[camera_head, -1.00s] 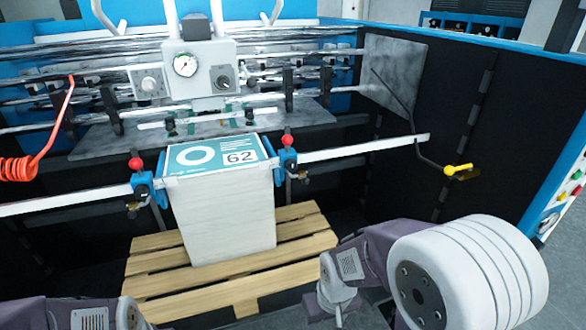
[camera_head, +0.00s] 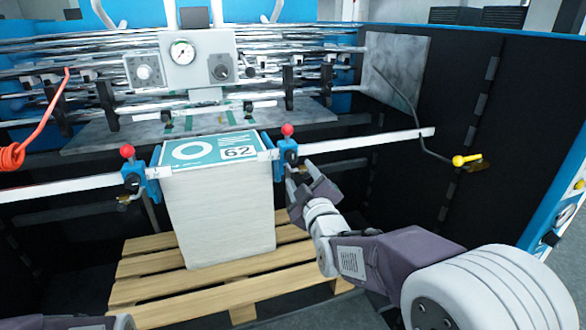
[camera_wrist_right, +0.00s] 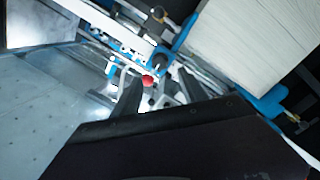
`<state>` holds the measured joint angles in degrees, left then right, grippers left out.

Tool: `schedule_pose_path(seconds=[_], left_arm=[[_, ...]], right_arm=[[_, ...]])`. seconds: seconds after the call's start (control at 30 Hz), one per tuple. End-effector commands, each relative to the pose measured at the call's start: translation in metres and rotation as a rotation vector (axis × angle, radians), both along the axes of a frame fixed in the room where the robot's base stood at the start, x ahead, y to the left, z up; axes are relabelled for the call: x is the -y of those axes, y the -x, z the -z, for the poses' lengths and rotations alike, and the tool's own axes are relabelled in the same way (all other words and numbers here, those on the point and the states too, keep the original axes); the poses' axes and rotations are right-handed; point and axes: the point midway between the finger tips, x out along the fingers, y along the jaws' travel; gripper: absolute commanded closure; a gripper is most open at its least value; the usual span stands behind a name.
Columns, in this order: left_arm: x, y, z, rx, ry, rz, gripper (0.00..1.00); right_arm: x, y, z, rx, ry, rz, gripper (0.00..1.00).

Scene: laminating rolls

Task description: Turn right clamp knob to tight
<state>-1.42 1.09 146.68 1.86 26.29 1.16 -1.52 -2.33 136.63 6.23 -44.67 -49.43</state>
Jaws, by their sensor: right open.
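The right clamp (camera_head: 286,155) is blue and sits on the white rail at the right edge of the paper stack (camera_head: 220,215). A red ball knob (camera_head: 288,129) stands on top of it. My right gripper (camera_head: 302,180) is open, just below and right of this clamp, and looks empty. In the right wrist view the red knob (camera_wrist_right: 148,80) shows between the two dark fingers of my gripper (camera_wrist_right: 160,92). I cannot tell whether they touch the clamp. My left gripper is out of view; only a bit of my left arm shows at the bottom left.
The left clamp (camera_head: 132,178) with its red knob (camera_head: 127,151) is at the stack's left edge. A wooden pallet (camera_head: 170,290) carries the stack. The white rail (camera_head: 370,143) runs across. A yellow-handled lever (camera_head: 466,160) is at right. A gauge box (camera_head: 198,60) stands behind.

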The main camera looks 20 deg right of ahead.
Motion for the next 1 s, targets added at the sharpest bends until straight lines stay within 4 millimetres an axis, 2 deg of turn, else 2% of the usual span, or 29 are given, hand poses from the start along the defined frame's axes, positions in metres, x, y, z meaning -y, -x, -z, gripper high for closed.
schedule_pose_path(seconds=[0.3, 0.4, 0.53, 0.77, 0.8, 0.97, 1.0], left_arm=[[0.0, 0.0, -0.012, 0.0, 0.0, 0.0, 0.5], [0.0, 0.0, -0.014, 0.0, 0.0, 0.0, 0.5], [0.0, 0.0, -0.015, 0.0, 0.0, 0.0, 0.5], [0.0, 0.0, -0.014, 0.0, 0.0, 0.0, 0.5], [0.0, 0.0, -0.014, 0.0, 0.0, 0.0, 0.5], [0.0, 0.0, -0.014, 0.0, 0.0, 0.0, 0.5], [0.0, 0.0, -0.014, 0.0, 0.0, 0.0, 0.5]], right_arm=[[0.003, -0.061, -0.001, -0.004, -0.001, 0.0, 0.5], [0.004, -0.076, -0.001, -0.003, -0.002, 0.0, 0.5], [0.004, -0.086, 0.0, -0.004, -0.002, 0.0, 0.5], [0.004, -0.087, 0.0, -0.003, -0.002, -0.001, 0.5], [0.004, -0.087, 0.0, -0.003, -0.002, -0.001, 0.55], [0.004, -0.087, 0.0, -0.003, -0.002, -0.001, 1.0], [0.004, -0.087, 0.001, -0.003, -0.002, -0.001, 1.0]])
